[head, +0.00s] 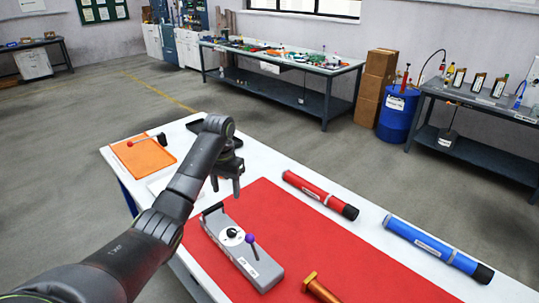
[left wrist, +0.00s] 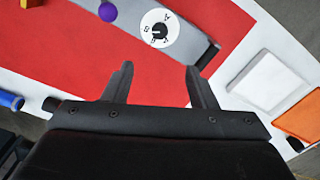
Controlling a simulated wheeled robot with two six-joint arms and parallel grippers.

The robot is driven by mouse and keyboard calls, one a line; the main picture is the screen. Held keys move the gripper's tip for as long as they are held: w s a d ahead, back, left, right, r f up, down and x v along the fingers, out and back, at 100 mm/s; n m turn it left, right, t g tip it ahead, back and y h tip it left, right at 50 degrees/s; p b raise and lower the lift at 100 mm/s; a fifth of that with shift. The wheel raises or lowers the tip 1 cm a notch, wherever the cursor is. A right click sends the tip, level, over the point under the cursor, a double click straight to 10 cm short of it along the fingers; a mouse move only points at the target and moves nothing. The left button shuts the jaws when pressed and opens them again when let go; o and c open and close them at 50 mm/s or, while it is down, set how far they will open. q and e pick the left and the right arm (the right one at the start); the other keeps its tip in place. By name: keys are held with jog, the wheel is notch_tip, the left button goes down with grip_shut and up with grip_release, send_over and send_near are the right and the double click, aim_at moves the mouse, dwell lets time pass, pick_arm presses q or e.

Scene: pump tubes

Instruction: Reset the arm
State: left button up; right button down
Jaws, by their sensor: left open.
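My left gripper (head: 225,190) is open and empty, pointing down above the far left part of the red mat (head: 375,282). Its two fingers are spread apart in the left wrist view (left wrist: 158,68), with nothing between them. A grey device (head: 262,272) with a white dial (head: 231,237) and a purple-ball lever (head: 250,239) stands on the mat, just nearer than the gripper. The dial (left wrist: 160,30) and purple ball (left wrist: 107,12) also show in the left wrist view. My right gripper is in neither view.
A red tube (head: 318,194) and a blue tube (head: 435,247) lie along the table's far side. A brownish-orange piece (head: 320,290) is at the front. An orange tray (head: 140,155) and a white tray (left wrist: 268,80) lie at the left. Other benches stand well behind.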

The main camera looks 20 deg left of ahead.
pick_arm(q)
jog(key=shift+m+t+y, duration=0.4)
jog(key=shift+m+t, duration=0.1)
jog(key=shift+t, duration=0.3)
jog(key=s+d+f, duration=0.1)
jog(key=s+f, duration=0.4)
jog(key=s, duration=0.1)
jog(key=s+d+f, duration=0.2)
jog(key=s+f, duration=0.4)
jog(key=s+d+f, duration=0.2)
jog(key=s+f, duration=0.4)
jog(key=shift+s, duration=0.3)
jog(key=s+d+r+n+t+y, duration=0.1)
jog(key=s+r, duration=0.1)
jog(key=s, duration=0.8)
jog(key=s+d+r+t, duration=0.1)
jog(key=s+d+r, duration=0.1)
jog(key=s, duration=0.8)
notch_tip(320, 180, down, 26)
jog(key=a+g+b, duration=0.1)
jog(key=a+b, duration=0.1)
jog(key=s+d+f+g, duration=0.1)
jog(key=s+f, duration=1.4)
jog(key=f, duration=0.3)
jog(key=shift+s+d+h+b, duration=0.15)
jog(key=shift+d+h+b, duration=0.15)
jog(key=shift+h+b, duration=0.1)
